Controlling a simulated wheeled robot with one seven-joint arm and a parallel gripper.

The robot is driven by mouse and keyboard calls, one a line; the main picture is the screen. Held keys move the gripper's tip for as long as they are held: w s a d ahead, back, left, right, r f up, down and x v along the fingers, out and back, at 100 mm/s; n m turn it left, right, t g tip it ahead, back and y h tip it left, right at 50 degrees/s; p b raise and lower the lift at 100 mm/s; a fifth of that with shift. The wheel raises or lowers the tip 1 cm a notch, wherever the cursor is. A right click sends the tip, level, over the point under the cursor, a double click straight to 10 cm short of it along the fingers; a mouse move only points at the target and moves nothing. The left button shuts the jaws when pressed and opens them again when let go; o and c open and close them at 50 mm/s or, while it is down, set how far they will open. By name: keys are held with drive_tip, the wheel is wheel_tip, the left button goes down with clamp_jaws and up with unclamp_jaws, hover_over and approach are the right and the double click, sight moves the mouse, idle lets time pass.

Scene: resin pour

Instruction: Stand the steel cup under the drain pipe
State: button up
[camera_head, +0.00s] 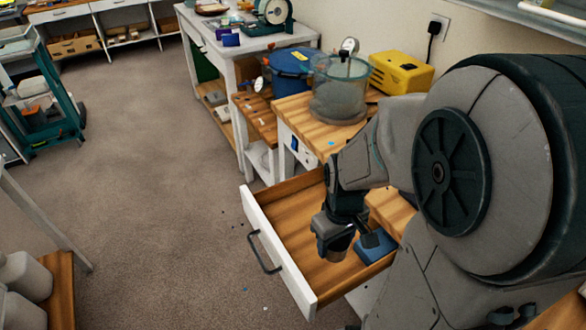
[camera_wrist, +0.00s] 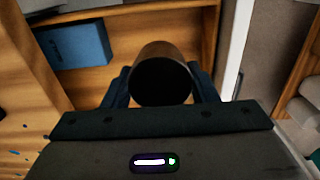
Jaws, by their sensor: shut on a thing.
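My gripper (camera_head: 337,236) is over the open drawer, its fingers pointing down. It is shut on the steel cup (camera_head: 338,246), a small dark metal cup mostly hidden by the gripper in the head view. In the wrist view the cup (camera_wrist: 163,78) sits between the two dark fingers (camera_wrist: 161,92), its dark round end facing the camera. I cannot tell whether the cup touches the drawer floor or hangs just above it. I cannot make out the drain pipe in either view.
The wooden drawer (camera_head: 283,218) has a white front with a dark handle. A blue box (camera_head: 376,246) lies inside, close to the cup.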

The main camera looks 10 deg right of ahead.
drive_tip(key=w+a+f+m, duration=0.1)
drive_tip(key=w+f, duration=0.1)
drive_tip(key=w, duration=0.9)
drive_tip(key=w+a+f+m+p, duration=0.1)
drive_tip(key=w+f+m, duration=0.1)
drive_tip(key=w, duration=0.9)
drive_tip(key=shift+a+f+m, duration=0.3)
drive_tip(key=shift+f, duration=0.4)
drive_tip(key=shift+w, duration=0.1)
